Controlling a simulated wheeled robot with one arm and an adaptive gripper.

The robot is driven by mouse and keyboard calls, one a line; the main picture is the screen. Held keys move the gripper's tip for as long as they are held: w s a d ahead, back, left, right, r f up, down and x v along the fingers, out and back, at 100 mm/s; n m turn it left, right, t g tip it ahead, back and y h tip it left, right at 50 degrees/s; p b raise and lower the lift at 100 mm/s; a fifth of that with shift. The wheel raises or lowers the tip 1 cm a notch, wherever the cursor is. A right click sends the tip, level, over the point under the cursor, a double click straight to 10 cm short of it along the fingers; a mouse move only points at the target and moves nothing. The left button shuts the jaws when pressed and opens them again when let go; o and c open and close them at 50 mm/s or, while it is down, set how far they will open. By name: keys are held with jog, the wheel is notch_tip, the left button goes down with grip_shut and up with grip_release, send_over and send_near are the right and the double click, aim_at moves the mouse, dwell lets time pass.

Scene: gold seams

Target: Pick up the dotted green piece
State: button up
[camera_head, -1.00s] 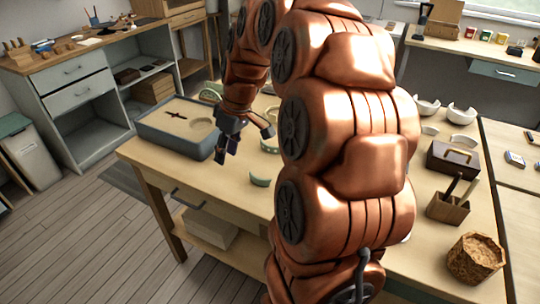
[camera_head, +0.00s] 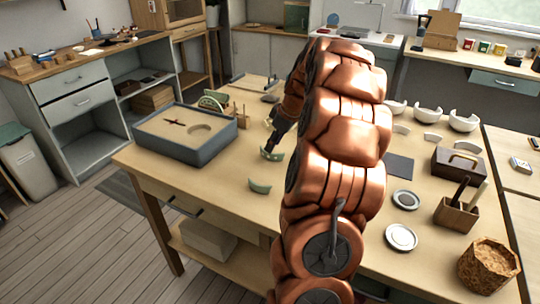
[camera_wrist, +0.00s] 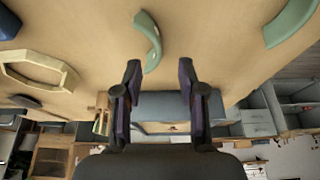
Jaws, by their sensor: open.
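My gripper (camera_head: 273,142) is over the workbench, pointing down, with a curved green piece (camera_head: 272,155) just below its fingers. In the wrist view the jaws (camera_wrist: 160,70) are apart and empty, and that piece (camera_wrist: 150,40) lies on the tabletop just beyond the fingertips, roughly between them. A second curved green piece (camera_head: 260,186) lies nearer the bench's front edge; it also shows at the upper right of the wrist view (camera_wrist: 290,22). Any dots are too small to tell, so I cannot say which piece is the dotted one.
A blue-grey sand tray (camera_head: 205,153) stands left of the gripper. White bowl pieces (camera_head: 428,114), small plates (camera_head: 401,237), a dark toolbox (camera_head: 455,165) and a wooden tool holder (camera_head: 455,212) are right of my arm. A pale angular ring (camera_wrist: 35,55) lies left in the wrist view.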

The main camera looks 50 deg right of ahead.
aim_at(271, 154)
jog(key=shift+d+p+x, duration=0.1)
jog(key=shift+p+x, duration=0.05)
jog(key=shift+x, duration=1)
jog(key=shift+d+p+x, duration=0.15)
jog(key=shift+x, duration=1.05)
jog(key=shift+s, duration=0.15)
jog(key=shift+c, duration=0.3)
grip_shut()
